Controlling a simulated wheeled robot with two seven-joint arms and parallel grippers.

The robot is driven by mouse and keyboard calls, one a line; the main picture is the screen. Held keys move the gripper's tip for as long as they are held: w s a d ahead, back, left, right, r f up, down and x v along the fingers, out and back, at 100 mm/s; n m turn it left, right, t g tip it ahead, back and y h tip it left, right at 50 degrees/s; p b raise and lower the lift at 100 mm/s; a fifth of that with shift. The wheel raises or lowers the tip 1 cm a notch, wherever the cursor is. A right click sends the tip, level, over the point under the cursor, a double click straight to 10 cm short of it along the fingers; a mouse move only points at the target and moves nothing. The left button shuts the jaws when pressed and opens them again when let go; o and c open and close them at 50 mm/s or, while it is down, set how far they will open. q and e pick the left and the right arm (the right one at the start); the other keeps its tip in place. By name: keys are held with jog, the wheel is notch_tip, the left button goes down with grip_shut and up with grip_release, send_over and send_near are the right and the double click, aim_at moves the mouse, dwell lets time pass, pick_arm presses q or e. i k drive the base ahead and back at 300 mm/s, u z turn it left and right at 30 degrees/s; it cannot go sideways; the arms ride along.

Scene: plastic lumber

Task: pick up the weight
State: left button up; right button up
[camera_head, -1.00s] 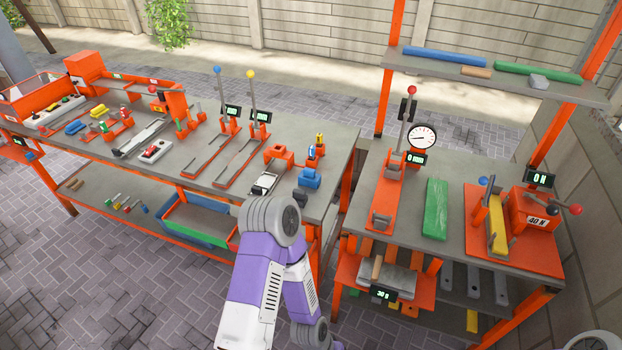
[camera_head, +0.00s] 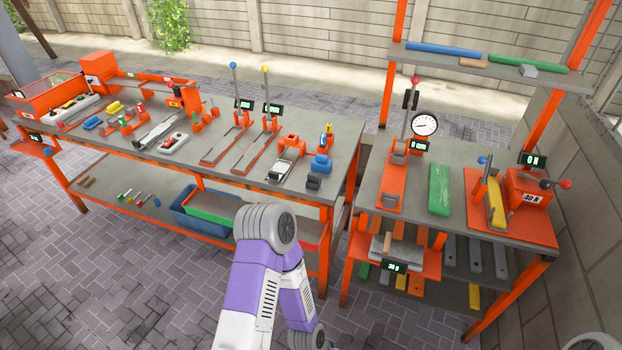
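I cannot tell for certain which thing is the weight. A small grey block (camera_head: 528,70) lies on the upper right shelf, against the green bar. A small dark block (camera_head: 313,182) stands near the front right corner of the left bench, by a blue part (camera_head: 321,165). Neither gripper shows in the head view. A purple and white link of my arm with a grey joint rises from the bottom centre, in front of the left bench, and its gripper is out of sight.
The long left bench (camera_head: 222,153) carries lever devices and tools. Bins (camera_head: 200,208) stand on its lower shelf. The right bench (camera_head: 462,205) holds a gauge device (camera_head: 424,124), a green board (camera_head: 439,190) and an orange clamp station (camera_head: 523,203). Paved floor (camera_head: 130,285) is open at the front left.

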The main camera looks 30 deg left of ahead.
aim_at(321, 163)
jog(key=z, duration=0.05)
jog(key=k, duration=0.7)
jog(key=u, duration=0.85)
jog(key=i, duration=1.85)
jog(key=z, duration=0.9)
